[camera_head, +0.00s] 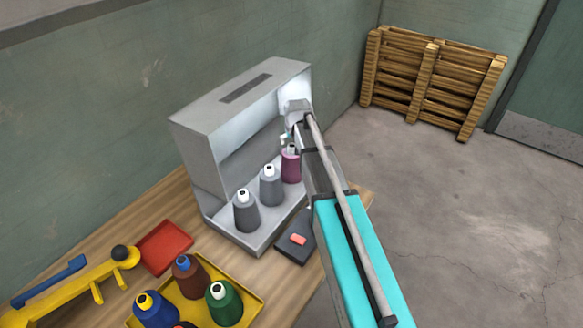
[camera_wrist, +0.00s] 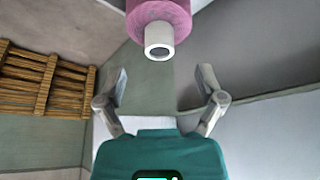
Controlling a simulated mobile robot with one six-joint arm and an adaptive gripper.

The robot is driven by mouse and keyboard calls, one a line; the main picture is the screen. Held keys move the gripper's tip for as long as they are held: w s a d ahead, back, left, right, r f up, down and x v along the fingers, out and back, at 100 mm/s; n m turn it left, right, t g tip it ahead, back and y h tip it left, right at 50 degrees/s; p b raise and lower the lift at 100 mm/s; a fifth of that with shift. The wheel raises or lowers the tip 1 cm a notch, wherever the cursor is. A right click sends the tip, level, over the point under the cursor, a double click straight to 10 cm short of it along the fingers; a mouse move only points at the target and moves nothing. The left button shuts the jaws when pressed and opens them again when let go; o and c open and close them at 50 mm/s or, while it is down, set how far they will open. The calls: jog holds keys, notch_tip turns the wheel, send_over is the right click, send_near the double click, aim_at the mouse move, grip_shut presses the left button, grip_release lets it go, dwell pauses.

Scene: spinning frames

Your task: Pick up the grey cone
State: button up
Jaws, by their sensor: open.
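Two grey cones stand upright on the shelf of the grey metal frame (camera_head: 240,229) in the head view. One grey cone (camera_head: 246,217) is at the near end, and the other grey cone (camera_head: 271,190) is in the middle. Both have white tube tops. A pink-purple cone (camera_head: 291,168) stands at the far end, beside my arm. My gripper (camera_wrist: 163,78) is open with nothing between its fingers. In the wrist view the pink cone (camera_wrist: 160,15) is just beyond the fingertips, its white tube end facing me. No grey cone shows there. My arm largely hides the gripper in the head view.
A yellow tray (camera_head: 250,306) with blue, brown and green cones stands on the wooden table. A red tray (camera_head: 163,247), a yellow tool (camera_head: 75,278) and a dark box (camera_head: 296,246) with a red block are nearby. Wooden pallets (camera_head: 430,80) lean at the wall.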

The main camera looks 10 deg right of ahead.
aim_at(292, 146)
dwell(0.3)
jog(key=shift+b+x, duration=2.4)
jog(key=shift+x, duration=0.2)
jog(key=shift+w, duration=0.15)
jog(key=shift+r, duration=0.1)
grip_shut()
